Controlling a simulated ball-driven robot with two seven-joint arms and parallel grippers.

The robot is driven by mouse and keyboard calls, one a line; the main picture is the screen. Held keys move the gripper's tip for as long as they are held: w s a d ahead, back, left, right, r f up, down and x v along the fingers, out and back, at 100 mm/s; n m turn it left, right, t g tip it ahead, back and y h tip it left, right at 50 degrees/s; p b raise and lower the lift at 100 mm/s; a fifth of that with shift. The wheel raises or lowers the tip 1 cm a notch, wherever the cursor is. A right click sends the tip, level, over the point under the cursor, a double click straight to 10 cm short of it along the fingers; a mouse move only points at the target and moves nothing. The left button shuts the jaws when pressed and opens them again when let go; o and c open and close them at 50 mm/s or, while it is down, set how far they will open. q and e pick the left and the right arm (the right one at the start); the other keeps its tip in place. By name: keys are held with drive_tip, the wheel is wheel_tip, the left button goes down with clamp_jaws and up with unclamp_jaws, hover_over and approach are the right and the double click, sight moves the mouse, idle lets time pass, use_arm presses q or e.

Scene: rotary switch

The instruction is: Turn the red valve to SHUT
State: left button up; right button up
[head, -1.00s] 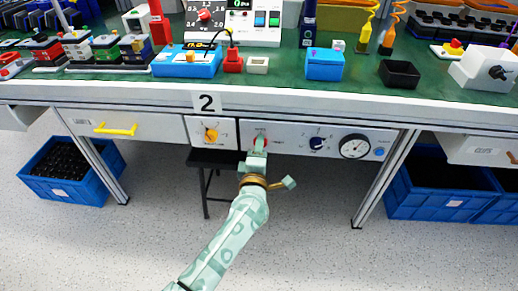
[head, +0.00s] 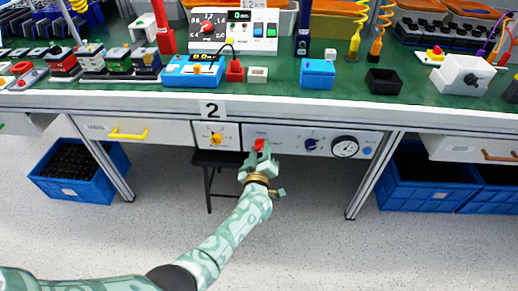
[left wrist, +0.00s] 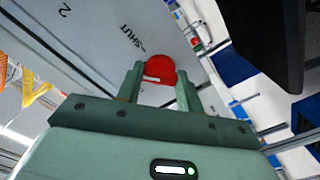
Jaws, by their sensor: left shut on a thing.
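The red valve (head: 259,145) is a red knob on the white panel (head: 285,138) under the table's front edge. In the left wrist view the red valve (left wrist: 158,70) shows a short white mark, and the word SHUT is printed on the panel beside it. My left gripper (head: 258,157) reaches the valve from the front. Its fingers, also in the left wrist view (left wrist: 160,85), stand on both sides of the knob and are shut on it. My right gripper is not in view.
A yellow knob (head: 216,139) is left of the valve; a dark blue knob (head: 310,144) and a round gauge (head: 345,146) are to the right. The green tabletop (head: 290,86) above carries several devices. Blue bins (head: 90,190) stand on the floor at both sides.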

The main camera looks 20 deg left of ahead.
use_arm(q)
drive_tip(key=m+p, duration=0.1)
drive_tip(key=m, duration=0.2)
drive_tip(key=shift+m, duration=0.3)
drive_tip(key=m, duration=0.4)
drive_tip(key=shift+f+p, duration=0.1)
drive_tip(key=shift+p, duration=0.2)
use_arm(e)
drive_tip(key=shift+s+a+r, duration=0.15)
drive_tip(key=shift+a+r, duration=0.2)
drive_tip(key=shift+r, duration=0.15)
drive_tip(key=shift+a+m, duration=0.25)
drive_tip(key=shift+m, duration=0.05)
use_arm(q)
drive_tip(key=o, duration=1)
